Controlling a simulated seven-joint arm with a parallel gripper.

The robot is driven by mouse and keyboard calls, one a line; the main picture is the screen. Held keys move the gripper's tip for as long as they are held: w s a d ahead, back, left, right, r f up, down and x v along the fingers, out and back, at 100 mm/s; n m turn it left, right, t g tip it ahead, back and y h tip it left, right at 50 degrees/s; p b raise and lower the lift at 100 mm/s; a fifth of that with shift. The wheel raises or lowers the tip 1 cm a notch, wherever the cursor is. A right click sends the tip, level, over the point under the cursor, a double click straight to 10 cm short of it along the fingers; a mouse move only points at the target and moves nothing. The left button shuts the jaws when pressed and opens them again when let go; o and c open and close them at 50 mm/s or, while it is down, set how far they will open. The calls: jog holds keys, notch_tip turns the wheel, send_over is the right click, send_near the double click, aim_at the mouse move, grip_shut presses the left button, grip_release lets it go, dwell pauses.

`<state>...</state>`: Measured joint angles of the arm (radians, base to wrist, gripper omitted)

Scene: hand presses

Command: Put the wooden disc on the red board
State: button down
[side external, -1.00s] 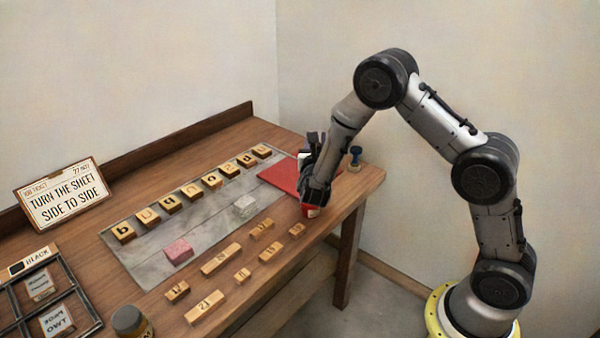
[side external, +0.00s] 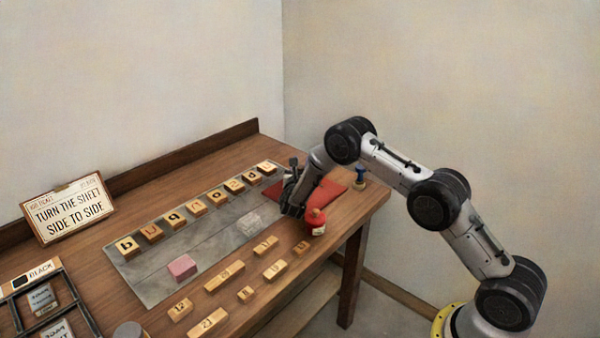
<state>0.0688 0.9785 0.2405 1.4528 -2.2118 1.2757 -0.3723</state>
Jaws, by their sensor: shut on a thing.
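The red board (side external: 329,191) lies flat at the right end of the table, partly covered by my arm and gripper. My gripper (side external: 289,208) points down at the board's left front edge, beside the grey slab. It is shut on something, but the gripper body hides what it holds. I cannot make out the wooden disc anywhere in view.
A blue-handled stamp (side external: 360,178) stands near the right table edge. A clear block (side external: 251,221) and pink block (side external: 182,267) sit on the grey slab (side external: 205,245). Several wooden blocks lie in front.

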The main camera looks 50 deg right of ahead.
jog(key=shift+w+d+f, duration=0.1)
jog(key=shift+w+f, duration=0.1)
jog(key=shift+f, duration=0.75)
jog(key=shift+w+f, duration=0.15)
jog(key=shift+f, duration=0.8)
jog(key=shift+f, duration=0.1)
jog(key=c, duration=0.5)
grip_release()
jog(key=shift+c, duration=0.2)
